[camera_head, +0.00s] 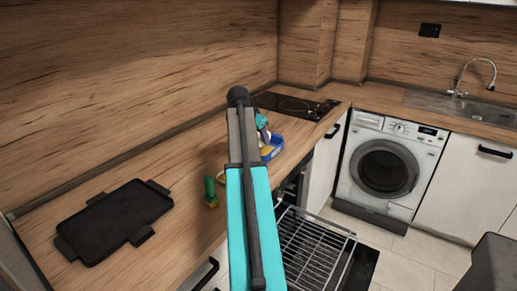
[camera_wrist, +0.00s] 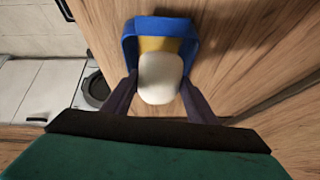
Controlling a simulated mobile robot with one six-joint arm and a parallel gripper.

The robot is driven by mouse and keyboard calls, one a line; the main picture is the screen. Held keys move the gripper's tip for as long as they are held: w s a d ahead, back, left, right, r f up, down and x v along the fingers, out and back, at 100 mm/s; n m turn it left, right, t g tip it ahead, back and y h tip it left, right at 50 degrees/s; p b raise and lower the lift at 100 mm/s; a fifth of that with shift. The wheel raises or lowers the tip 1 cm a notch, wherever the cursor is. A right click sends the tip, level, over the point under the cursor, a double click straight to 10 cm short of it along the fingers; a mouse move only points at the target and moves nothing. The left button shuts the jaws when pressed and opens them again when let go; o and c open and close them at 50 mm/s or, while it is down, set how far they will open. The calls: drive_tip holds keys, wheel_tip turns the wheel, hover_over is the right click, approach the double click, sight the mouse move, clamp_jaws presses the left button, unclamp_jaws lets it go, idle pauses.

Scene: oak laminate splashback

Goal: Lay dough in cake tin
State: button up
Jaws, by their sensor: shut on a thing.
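The dough (camera_wrist: 160,80) is a smooth white rounded lump between my two dark fingers in the wrist view. My gripper (camera_wrist: 159,84) is shut on it. The cake tin (camera_wrist: 158,25) is blue with a yellow-tan inside, and the dough overlaps its near part in this view. I cannot tell whether the dough touches the tin floor. In the head view the blue tin (camera_head: 275,146) sits on the wooden counter, partly behind my arm. My gripper (camera_head: 262,124) is by it, and the dough is mostly hidden there.
A black griddle tray (camera_head: 115,217) lies at the counter's left, with a small green and yellow item (camera_head: 210,191) between it and the tin. A black hob (camera_head: 295,106) is behind. An open oven rack (camera_head: 315,245) juts out below the counter. The washing machine (camera_head: 387,170) stands right.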

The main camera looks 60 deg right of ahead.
drive_tip(key=shift+f, duration=0.9)
drive_tip(key=shift+f, duration=0.1)
drive_tip(key=shift+f+p, duration=0.3)
drive_tip(key=shift+f, duration=1.5)
drive_tip(key=shift+f, duration=0.1)
drive_tip(key=o, duration=1.1)
drive_tip(key=shift+c, duration=0.2)
drive_tip(key=b+v, duration=0.1)
drive_tip(key=v, duration=1.1)
drive_tip(key=shift+s, duration=0.1)
